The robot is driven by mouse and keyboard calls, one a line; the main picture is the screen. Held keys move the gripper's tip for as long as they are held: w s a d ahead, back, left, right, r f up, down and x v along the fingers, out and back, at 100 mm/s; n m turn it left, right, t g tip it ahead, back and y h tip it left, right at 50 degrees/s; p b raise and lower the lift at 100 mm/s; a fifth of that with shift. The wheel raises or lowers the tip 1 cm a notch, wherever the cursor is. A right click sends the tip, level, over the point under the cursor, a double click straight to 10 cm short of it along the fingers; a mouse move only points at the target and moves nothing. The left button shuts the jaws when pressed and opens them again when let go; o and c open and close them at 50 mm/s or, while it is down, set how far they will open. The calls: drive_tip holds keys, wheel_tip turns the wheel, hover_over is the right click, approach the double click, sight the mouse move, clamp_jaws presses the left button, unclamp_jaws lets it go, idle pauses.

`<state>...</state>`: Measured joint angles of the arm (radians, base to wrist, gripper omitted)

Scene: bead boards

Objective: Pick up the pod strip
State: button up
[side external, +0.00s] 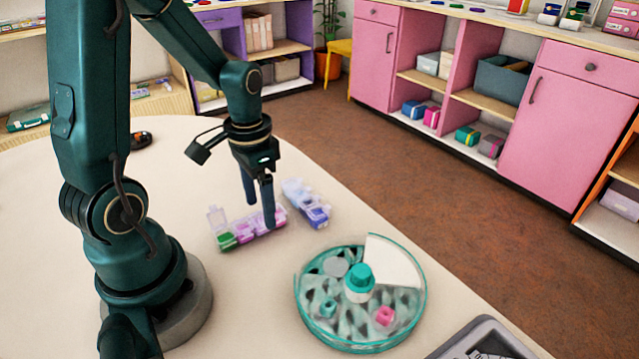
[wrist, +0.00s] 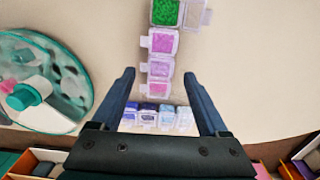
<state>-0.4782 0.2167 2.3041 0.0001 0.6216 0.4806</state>
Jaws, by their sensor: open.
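One pod strip (side external: 245,232) lies on the table, a row of clear-lidded pods with green, pink and purple beads. The lid at its green end stands open. In the wrist view this strip (wrist: 161,42) runs from the top edge down to between my fingertips. A second pod strip (side external: 308,204), with blue and lavender pods, lies just behind it; it also shows in the wrist view (wrist: 158,116), low between the fingers. My gripper (side external: 261,212) is open and points down at the pink end of the first strip. Its fingers (wrist: 158,74) appear on either side, holding nothing. Whether they touch it is unclear.
A round teal-rimmed divided tray (side external: 425,300) with a teal-capped knob stands to the front right; it also shows in the wrist view (wrist: 85,85). A grey tray (side external: 440,352) is at the bottom right.

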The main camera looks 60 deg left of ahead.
drive_tip(key=shift+f, duration=1.4)
drive_tip(key=c, duration=1)
drive_tip(key=shift+r, duration=0.1)
drive_tip(key=shift+c, duration=0.2)
